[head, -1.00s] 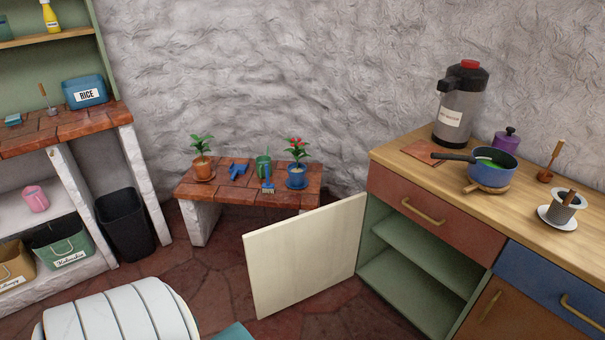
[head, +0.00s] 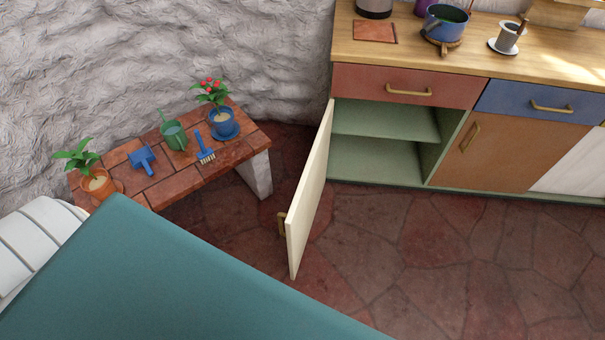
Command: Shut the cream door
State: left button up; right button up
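The cream door (head: 312,190) stands wide open in the head view. It is hinged at the left side of the green cabinet (head: 385,155) and sticks out over the floor. I see it nearly edge-on, with its brass handle (head: 282,223) on the left face near the free edge. The cabinet's two shelf spaces are open and look empty. Neither of my grippers is in view, and nothing is seen touching the door.
A low brick bench (head: 225,152) with potted plants and garden tools stands left of the door. A large teal surface (head: 170,285) fills the lower left, beside a white ribbed thing (head: 35,240). The stone floor (head: 440,260) right of the door is clear. A pot (head: 445,22) sits on the counter.

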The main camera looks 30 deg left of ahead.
aim_at(300, 217)
jog(key=i+j+z, duration=0.15)
jog(key=j, duration=0.9)
jog(key=j+z, duration=0.2)
jog(key=j, duration=0.8)
